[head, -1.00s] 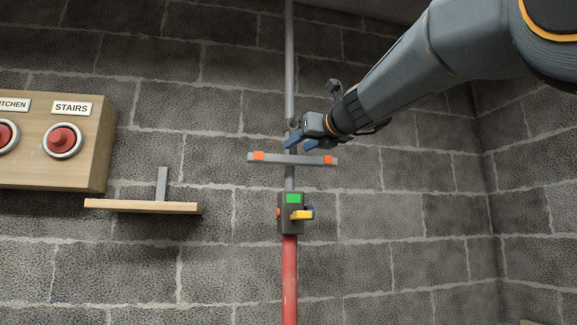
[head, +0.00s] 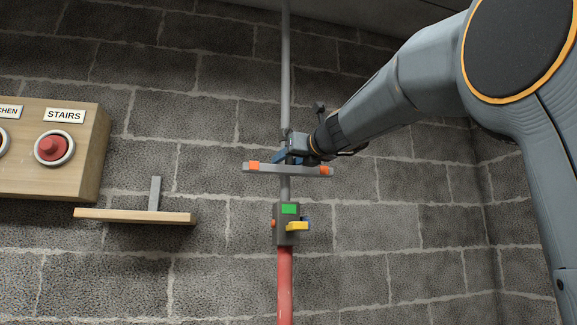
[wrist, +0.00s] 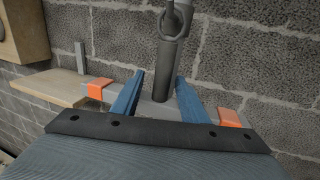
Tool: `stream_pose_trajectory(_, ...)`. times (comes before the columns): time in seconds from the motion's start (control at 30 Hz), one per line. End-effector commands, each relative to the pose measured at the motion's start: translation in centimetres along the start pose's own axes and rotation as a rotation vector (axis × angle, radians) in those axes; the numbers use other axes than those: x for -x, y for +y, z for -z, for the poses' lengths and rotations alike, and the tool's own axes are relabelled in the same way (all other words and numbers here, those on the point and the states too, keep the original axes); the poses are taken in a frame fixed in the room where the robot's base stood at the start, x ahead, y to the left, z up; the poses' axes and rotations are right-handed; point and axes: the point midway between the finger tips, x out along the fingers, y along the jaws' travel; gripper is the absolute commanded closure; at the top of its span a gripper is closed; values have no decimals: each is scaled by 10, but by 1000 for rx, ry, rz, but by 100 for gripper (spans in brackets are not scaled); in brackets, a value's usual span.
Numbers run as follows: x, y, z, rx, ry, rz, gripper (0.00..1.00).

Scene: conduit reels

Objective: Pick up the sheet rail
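The sheet rail is a grey horizontal bar (head: 290,170) with an orange patch near each end, in the middle of the head view. In the wrist view its left orange patch (wrist: 99,88) and right orange patch (wrist: 229,118) show on either side of my gripper. A grey upright cylinder with a ring on top (wrist: 167,65) rises at the bar's middle. My gripper (head: 282,158) is at the bar's middle, just above it in the head view. Its blue fingers (wrist: 158,92) are apart, one on each side of the cylinder. Whether they touch anything is unclear.
A vertical grey pipe (head: 285,80) runs above the rail. Below is a dark box (head: 286,232) with a green patch and yellow lever, over a red pipe (head: 285,290). A wooden shelf (head: 135,217) and a button panel (head: 85,150) are left. A block wall stands behind.

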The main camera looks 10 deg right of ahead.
Motion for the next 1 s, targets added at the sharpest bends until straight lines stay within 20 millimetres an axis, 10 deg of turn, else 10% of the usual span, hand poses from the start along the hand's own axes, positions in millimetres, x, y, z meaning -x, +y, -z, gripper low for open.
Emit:
stream_pose_trajectory(0.53,-38,-2,1,1,1,1,60)
stream_pose_trajectory(0.8,-38,-2,1,1,1,1,100)
stream_pose_trajectory(1.0,-37,-2,0,1,1,1,100)
